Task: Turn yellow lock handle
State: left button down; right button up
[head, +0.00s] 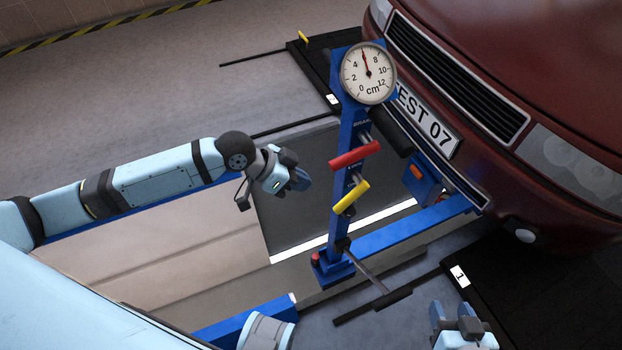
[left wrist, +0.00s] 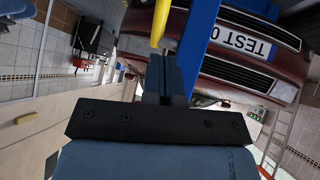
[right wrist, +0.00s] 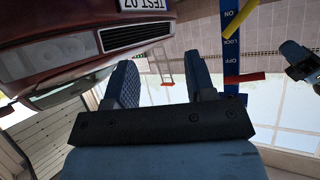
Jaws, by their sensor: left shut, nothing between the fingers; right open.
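The yellow lock handle (head: 351,197) sits on the blue jack post (head: 345,220), below a red handle (head: 354,154). The yellow handle also shows in the left wrist view (left wrist: 160,22), just beyond the fingers. My left gripper (head: 300,182) is shut and empty, left of the post and apart from the yellow handle. My right gripper (head: 459,312) is open and empty at the lower right, away from the post. In the right wrist view its two fingers (right wrist: 165,85) stand apart, and the yellow handle (right wrist: 241,15) and red handle (right wrist: 245,77) are off to the right.
A dial gauge (head: 368,73) tops the post. A dark red car (head: 470,60) stands at the right, behind the post. A blue rail (head: 400,232) runs below it. A black bar (head: 373,306) lies at the post's foot. Grey floor is open at upper left.

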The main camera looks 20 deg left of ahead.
aim_at(344, 201)
pick_arm(q)
jog(key=b+x, duration=0.2)
jog(key=x, duration=0.9)
jog(key=shift+w+d+f, duration=0.1)
jog(key=shift+w+f, duration=0.05)
jog(key=shift+f, duration=0.15)
pick_arm(e)
jog(key=shift+w+a+f, duration=0.1)
jog(key=shift+a+f, duration=0.05)
jog(key=shift+a, duration=0.1)
